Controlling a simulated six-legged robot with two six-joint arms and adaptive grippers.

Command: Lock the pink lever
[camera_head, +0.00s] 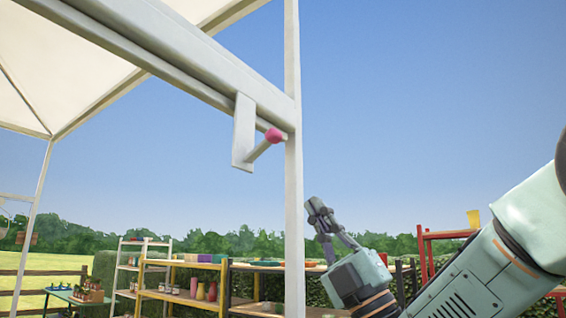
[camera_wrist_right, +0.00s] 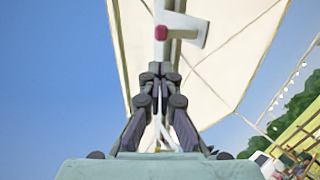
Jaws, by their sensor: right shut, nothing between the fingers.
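The pink lever (camera_head: 273,135) is a pale arm with a round pink knob. It is fixed to a white bracket (camera_head: 243,135) under the tent's beam, beside the post, and slants up to the right. In the right wrist view the pink knob (camera_wrist_right: 161,32) shows beyond my fingertips, with the pale bracket behind it. My right gripper (camera_head: 316,206) is below and to the right of the lever, pointing up, shut and empty. In the right wrist view its fingers (camera_wrist_right: 161,75) are together, apart from the knob. My left gripper is not in view.
The white tent post (camera_head: 293,180) stands between the lever and my right gripper in the picture. Shelves with pots (camera_head: 190,285) and a red shelf (camera_head: 432,240) stand behind, below. A green table (camera_head: 75,298) is at the far left. Open sky surrounds the gripper's upper side.

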